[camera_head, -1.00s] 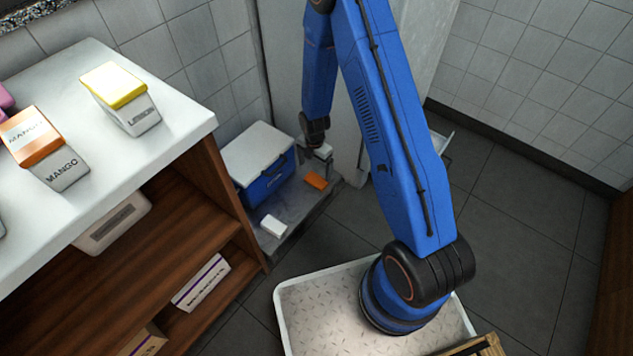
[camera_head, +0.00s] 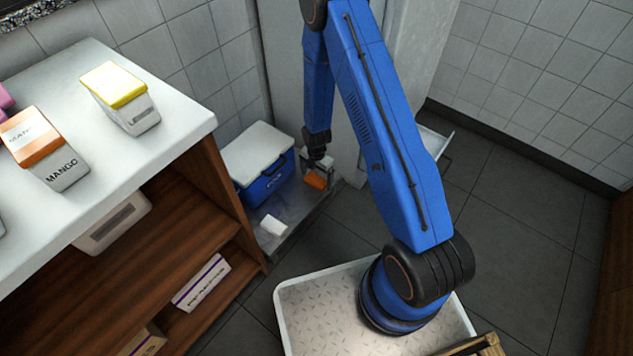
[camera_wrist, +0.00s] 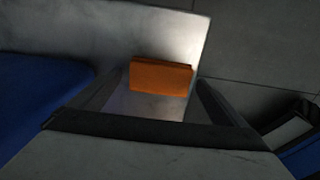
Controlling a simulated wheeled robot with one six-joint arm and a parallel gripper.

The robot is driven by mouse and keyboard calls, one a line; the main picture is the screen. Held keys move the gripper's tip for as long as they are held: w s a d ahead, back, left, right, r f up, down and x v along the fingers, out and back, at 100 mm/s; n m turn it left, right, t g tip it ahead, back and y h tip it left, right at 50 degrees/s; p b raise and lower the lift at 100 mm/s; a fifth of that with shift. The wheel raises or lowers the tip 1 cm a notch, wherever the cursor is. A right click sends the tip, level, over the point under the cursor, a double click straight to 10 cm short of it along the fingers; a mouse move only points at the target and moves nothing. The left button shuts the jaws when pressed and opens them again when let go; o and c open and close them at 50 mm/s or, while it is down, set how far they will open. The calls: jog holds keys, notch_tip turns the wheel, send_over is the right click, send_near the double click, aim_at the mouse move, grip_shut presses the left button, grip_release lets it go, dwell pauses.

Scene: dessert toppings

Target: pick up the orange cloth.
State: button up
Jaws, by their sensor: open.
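The orange cloth (camera_head: 316,180), a small folded block, lies on a low grey metal platform (camera_head: 300,205) beside a blue cooler box. My gripper (camera_head: 315,166) is just above it at the end of the blue arm and partly hides its upper edge. In the wrist view the cloth (camera_wrist: 161,76) appears between the two dark fingers of my gripper (camera_wrist: 160,88), which are spread apart and empty. I cannot tell how much height separates the fingertips from the cloth.
The blue cooler box (camera_head: 265,188) with a white lid (camera_head: 257,150) stands left of the cloth. A white folded cloth (camera_head: 273,225) lies in front of the box. A shelf unit (camera_head: 215,165) is at the left. Open floor (camera_head: 500,220) lies to the right.

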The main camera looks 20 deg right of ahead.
aim_at(317, 180)
jog(key=c, duration=1.2)
jog(key=shift+r, duration=0.15)
jog(key=shift+c, duration=0.2)
notch_tip(317, 180, up, 10)
jog(key=o, duration=0.5)
jog(key=shift+c, duration=1.4)
jog(key=shift+s, duration=0.15)
